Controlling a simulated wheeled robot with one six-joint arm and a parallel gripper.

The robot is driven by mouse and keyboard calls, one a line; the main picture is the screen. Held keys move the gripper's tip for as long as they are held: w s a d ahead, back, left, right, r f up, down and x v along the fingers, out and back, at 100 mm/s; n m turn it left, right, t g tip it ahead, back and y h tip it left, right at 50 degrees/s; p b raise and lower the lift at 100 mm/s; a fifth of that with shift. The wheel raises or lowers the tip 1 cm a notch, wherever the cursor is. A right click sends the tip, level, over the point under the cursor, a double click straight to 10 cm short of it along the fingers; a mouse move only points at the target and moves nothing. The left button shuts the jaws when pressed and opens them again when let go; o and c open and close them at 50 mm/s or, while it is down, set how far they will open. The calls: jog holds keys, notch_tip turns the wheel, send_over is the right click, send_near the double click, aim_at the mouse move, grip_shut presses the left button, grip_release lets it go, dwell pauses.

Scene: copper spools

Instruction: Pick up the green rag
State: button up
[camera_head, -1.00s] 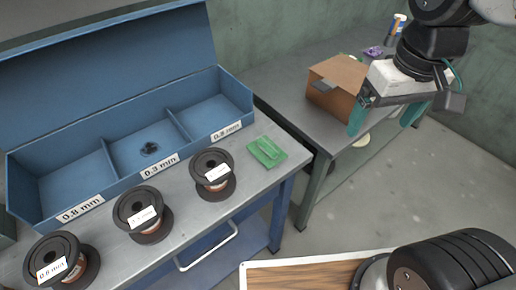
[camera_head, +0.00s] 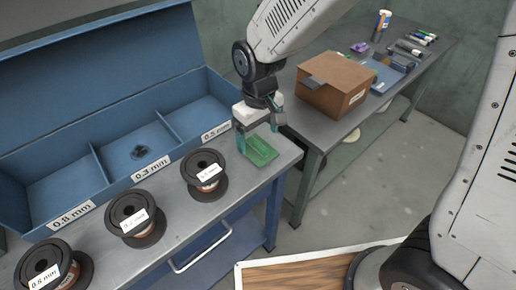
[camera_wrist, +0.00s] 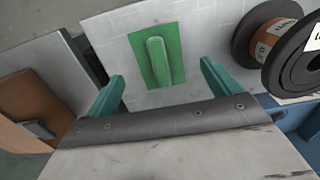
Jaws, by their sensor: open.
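The green rag (camera_head: 259,150) lies on the right end of the grey workbench, flat with a raised fold along its middle. In the wrist view the rag (camera_wrist: 157,55) lies beyond the fingertips, between their lines. My gripper (camera_head: 256,147) is above the rag in the head view and hides part of it. In the wrist view my gripper (camera_wrist: 160,82) has its two teal fingers wide apart with nothing between them. The rag appears apart from both fingers.
Three copper spools stand along the bench; the nearest spool (camera_head: 205,175) is left of the rag. A blue compartment box (camera_head: 110,182) stands behind them. A second table holds a cardboard box (camera_head: 335,85), a purple item (camera_head: 360,47) and several tools. A gap separates the tables.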

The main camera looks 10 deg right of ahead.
aim_at(258, 144)
jog(key=f, duration=0.4)
jog(key=shift+w+a+f, duration=0.1)
jog(key=shift+w+f, duration=0.1)
jog(key=shift+f, duration=0.05)
jog(key=shift+c, duration=0.3)
jog(key=c, duration=1)
jog(key=shift+r, duration=0.1)
